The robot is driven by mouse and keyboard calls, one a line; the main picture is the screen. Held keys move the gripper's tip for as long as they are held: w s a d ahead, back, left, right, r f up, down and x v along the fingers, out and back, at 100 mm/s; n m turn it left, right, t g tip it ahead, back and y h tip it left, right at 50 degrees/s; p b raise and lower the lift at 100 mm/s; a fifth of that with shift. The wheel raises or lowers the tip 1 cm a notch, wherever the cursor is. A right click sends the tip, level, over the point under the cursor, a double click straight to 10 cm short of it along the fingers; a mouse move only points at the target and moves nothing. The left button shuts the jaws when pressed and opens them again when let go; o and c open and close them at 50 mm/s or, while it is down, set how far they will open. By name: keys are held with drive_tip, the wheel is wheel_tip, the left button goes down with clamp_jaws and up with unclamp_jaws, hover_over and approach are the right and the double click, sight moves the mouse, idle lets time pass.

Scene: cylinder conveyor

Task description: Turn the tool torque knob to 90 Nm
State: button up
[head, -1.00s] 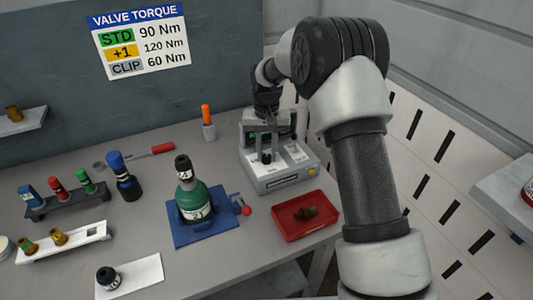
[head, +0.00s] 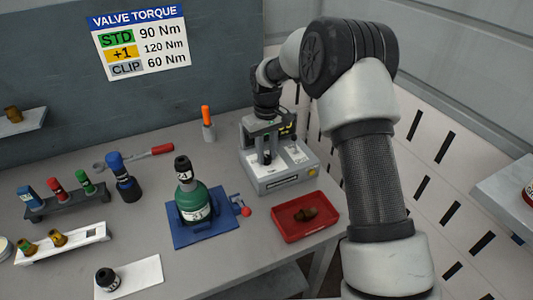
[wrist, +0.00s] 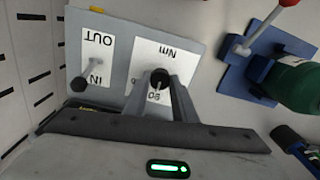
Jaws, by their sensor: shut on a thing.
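The torque unit (head: 283,178) is a grey box with white label plates on the table. Its black knob (wrist: 159,78) stands between my two fingers in the wrist view, in front of the plate marked "Nm". A number that seems to read 90 shows upside down between the fingers, partly covered by them. My gripper (head: 266,150) points down over the unit and is shut on the knob, which also shows in the head view (head: 267,157). The knob's pointer and the rest of its scale are hidden. A wall sign (head: 139,40) lists STD 90 Nm, +1 120 Nm, CLIP 60 Nm.
A green cylinder (head: 194,200) stands in a blue clamp (head: 183,236) left of the unit. A red tray (head: 289,231) with a brass part sits in front.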

sight(267, 157)
drive_tip(key=shift+r, duration=0.1)
drive_tip(key=o, duration=1)
drive_tip(key=shift+o, duration=0.2)
wheel_tip(267, 157, up, 17)
drive_tip(key=shift+r, duration=0.2)
